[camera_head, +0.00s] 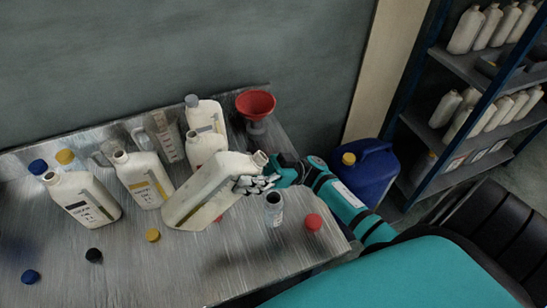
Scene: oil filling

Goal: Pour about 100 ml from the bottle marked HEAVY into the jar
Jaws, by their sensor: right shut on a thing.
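My right gripper (254,183) is shut on a white bottle (205,192) near its neck. The bottle is uncapped and tilted, its mouth leaning up and to the right. No writing on it can be read from here, so I cannot tell whether it is marked HEAVY. A small open jar (274,213) stands on the table, below and right of the bottle's mouth in the picture. No stream of liquid shows. My left gripper is out of view.
Open white bottles (80,204) (146,183) stand at left, others (206,117) behind. A red funnel (256,103) stands at the back. Loose caps, including a red one (313,222), lie about. A blue canister (366,172) and shelves (466,72) are at right. The front table is fairly clear.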

